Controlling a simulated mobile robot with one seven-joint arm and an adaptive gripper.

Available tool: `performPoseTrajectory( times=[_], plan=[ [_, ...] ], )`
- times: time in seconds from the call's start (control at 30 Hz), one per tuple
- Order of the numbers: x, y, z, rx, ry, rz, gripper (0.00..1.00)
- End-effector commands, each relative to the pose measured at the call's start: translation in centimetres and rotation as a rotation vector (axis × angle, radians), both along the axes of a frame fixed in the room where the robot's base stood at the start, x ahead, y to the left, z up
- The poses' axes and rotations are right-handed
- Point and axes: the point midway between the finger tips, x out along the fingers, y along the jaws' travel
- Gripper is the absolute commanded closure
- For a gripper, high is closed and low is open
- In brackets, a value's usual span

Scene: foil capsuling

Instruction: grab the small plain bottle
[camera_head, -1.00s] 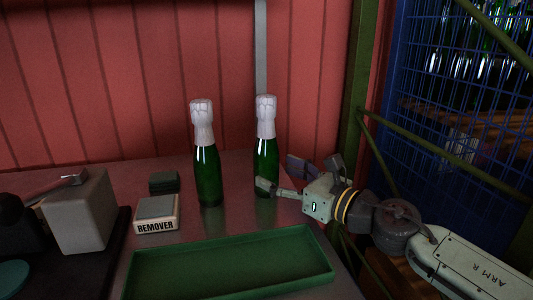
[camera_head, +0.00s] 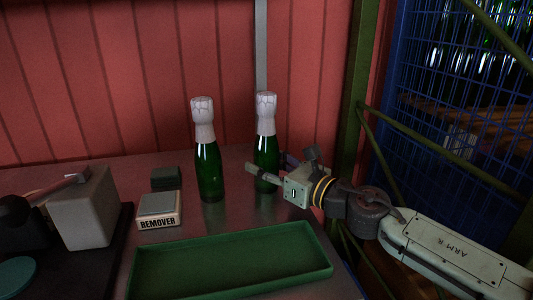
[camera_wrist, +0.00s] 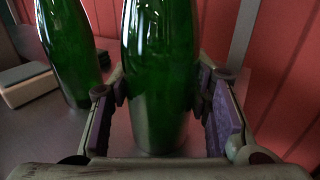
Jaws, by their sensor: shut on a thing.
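Two green glass bottles with white foil over the neck and top stand upright on the metal table; they look alike, and I see no label on either. The right bottle (camera_head: 267,152) is between the fingers of my gripper (camera_head: 270,172). In the wrist view this bottle (camera_wrist: 160,60) fills the middle, with a purple-padded finger of my gripper (camera_wrist: 160,88) closed on each side. Its base shows no clear gap above the table. The left bottle (camera_head: 208,170) stands apart, left of my gripper; it also shows in the wrist view (camera_wrist: 70,50).
A green tray (camera_head: 325,268) lies empty in front. A block marked REMOVER (camera_head: 159,222) and a dark green pad (camera_head: 165,175) are left of the bottles. A grey box-shaped device (camera_head: 83,215) stands farther left. A green post (camera_head: 352,140) and blue mesh (camera_head: 445,110) are on the right.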

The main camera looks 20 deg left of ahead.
Motion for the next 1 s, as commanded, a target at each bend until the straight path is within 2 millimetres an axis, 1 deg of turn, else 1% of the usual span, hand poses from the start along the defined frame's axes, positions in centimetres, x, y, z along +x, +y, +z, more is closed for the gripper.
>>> performPoseTrajectory(
  times=[0.03,0.07,0.57,0.6,0.87,1.0],
  plan=[
    [0.00,0.00,0.00,0.000,0.000,0.000,0.64],
    [0.00,0.00,0.00,0.000,0.000,0.000,0.66],
    [0.00,0.00,0.01,0.000,0.000,0.000,0.99],
    [0.00,0.00,0.01,0.000,0.000,0.000,1.00],
    [0.01,-0.02,0.17,0.001,-0.001,-0.001,1.00],
    [0.03,-0.03,0.74,0.000,-0.002,-0.001,1.00]
  ],
)
